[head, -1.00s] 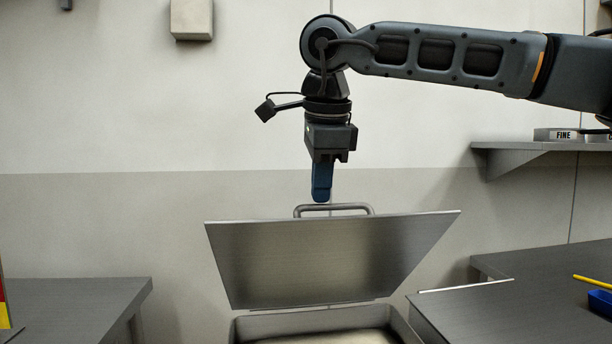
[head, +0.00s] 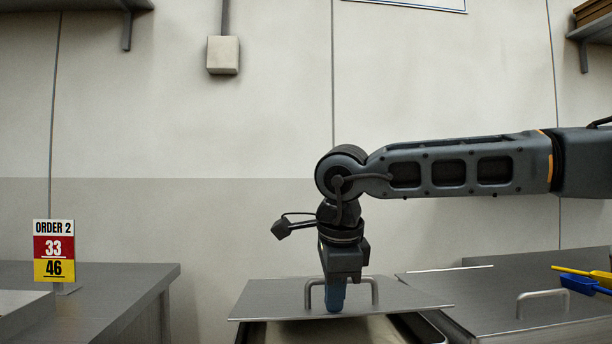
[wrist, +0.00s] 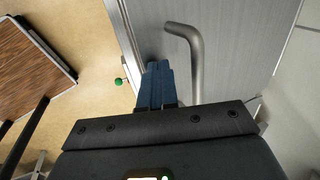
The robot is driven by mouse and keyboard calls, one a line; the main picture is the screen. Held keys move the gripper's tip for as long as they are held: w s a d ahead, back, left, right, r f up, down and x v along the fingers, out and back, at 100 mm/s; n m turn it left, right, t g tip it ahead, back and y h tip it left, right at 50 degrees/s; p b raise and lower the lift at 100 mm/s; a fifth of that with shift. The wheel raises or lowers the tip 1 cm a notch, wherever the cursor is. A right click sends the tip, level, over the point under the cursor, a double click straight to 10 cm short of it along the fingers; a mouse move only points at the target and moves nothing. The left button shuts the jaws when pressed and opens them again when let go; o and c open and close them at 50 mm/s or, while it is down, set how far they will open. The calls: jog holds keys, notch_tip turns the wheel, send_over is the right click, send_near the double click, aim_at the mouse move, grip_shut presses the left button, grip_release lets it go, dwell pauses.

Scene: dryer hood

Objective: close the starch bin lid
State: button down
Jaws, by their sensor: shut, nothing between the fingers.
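The starch bin lid (head: 408,299) is a grey metal sheet, tilted low over the bin (head: 428,330), with a gap under its near edge. Pale contents show inside the gap. A bar handle (head: 375,290) stands on the lid's upper face. My gripper (head: 335,306) points down at the lid, its blue fingers together and empty, in front of the handle's middle. Whether the fingertips press on the lid, I cannot tell.
A second lid with its own handle (head: 541,296) lies to the right, with a blue scoop (head: 580,284) beyond it. A grey table (head: 120,290) with an order sign (head: 54,250) stands at left. The wall behind is mostly clear.

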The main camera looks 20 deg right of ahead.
aim_at(335, 314)
jog(key=shift+s+f+b, duration=0.15)
jog(key=shift+f+b, duration=0.15)
jog(key=shift+f, duration=0.5)
jog(key=shift+s+f+b, duration=0.15)
jog(key=shift+f+b, duration=0.1)
jog(key=shift+f, duration=0.5)
jog(key=shift+r, duration=0.1)
